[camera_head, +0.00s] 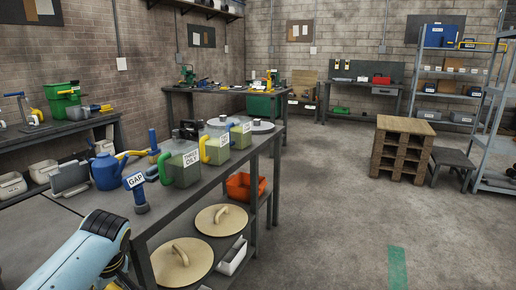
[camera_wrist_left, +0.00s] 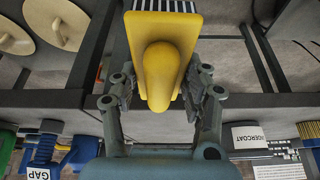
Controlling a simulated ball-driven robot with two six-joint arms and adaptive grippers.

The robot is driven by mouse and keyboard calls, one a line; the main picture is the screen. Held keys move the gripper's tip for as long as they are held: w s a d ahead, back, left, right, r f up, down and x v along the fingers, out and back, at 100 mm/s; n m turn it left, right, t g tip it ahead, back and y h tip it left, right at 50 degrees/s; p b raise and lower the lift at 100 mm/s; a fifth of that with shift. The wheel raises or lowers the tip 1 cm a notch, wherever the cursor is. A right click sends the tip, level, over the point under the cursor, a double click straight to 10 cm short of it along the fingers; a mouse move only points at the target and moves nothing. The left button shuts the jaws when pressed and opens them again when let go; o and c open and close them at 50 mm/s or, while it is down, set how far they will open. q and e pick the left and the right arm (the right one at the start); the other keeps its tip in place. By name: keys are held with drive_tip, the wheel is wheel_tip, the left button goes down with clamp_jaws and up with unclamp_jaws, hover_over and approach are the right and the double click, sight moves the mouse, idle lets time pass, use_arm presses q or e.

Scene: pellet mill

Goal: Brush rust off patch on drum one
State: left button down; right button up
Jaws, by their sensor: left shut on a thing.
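My left gripper (camera_wrist_left: 160,92) is shut on the yellow handle of a brush (camera_wrist_left: 162,72). The brush's yellow block and dark-and-white striped bristle end point to the top of the left wrist view, and it is clear of the bench. In the head view a light blue link of my left arm is at the lower left; the gripper and brush are out of that picture. I cannot pick out drum one or its rust patch in either view. My right gripper is in neither view.
The near bench (camera_head: 160,215) holds a blue "GAP" tool (camera_head: 138,190), a blue can (camera_head: 105,170) and labelled greenish jugs (camera_head: 180,163). Tan lids (camera_head: 180,262) and an orange tub (camera_head: 245,187) sit on its lower shelf. A wooden crate stack (camera_head: 402,148) stands right; open floor lies between.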

use_arm(q)
wheel_tip(320, 180, down, 11)
drive_tip(key=b, duration=0.8)
drive_tip(key=shift+s, duration=0.2)
